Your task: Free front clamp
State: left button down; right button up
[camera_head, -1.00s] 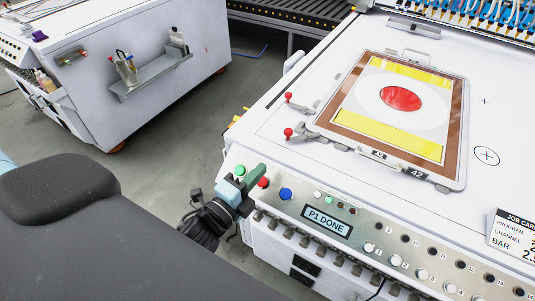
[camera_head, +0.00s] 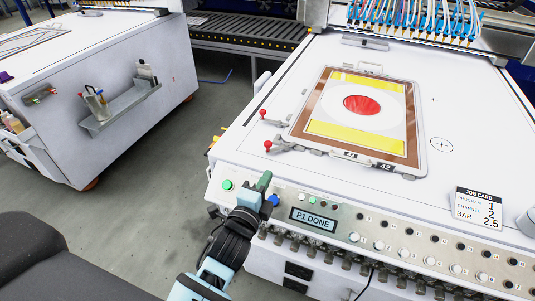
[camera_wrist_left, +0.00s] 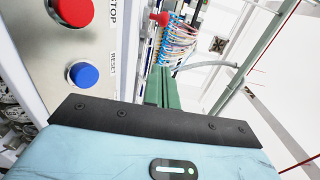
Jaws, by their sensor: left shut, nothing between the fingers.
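Two toggle clamps with red knobs hold the left edge of the framed pallet (camera_head: 412,165). The front clamp (camera_head: 268,146) is the nearer one, and the rear clamp (camera_head: 263,114) sits behind it. My left gripper (camera_head: 264,179) is shut and empty, its green fingers over the left end of the control panel, apart from the front clamp and on its near side. In the left wrist view the green fingers (camera_wrist_left: 165,88) show together, with a red knob (camera_wrist_left: 160,18) beyond them; I cannot tell which clamp it belongs to. My right gripper is not in view.
The control panel (camera_head: 345,225) has a green button (camera_head: 227,184), a blue button (camera_head: 273,200) and a P1 DONE display (camera_head: 313,219). A red stop button (camera_wrist_left: 74,10) shows by the wrist. A job card (camera_head: 478,207) stands right. The white top left of the clamps is clear.

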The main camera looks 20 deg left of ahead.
aim_at(267, 146)
pick_arm(q)
jog(key=w, duration=0.6)
jog(key=shift+w+d, duration=0.15)
jog(key=shift+w, duration=0.05)
jog(key=shift+w+a+r, duration=0.1)
jog(key=shift+w+a, duration=0.75)
jog(key=shift+a, duration=0.05)
jog(key=shift+w+a, duration=0.5)
jog(key=shift+w, duration=0.05)
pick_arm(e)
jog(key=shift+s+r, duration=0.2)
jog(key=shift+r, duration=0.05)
pick_arm(q)
jog(key=shift+a+p, duration=0.1)
jog(key=shift+p, duration=0.2)
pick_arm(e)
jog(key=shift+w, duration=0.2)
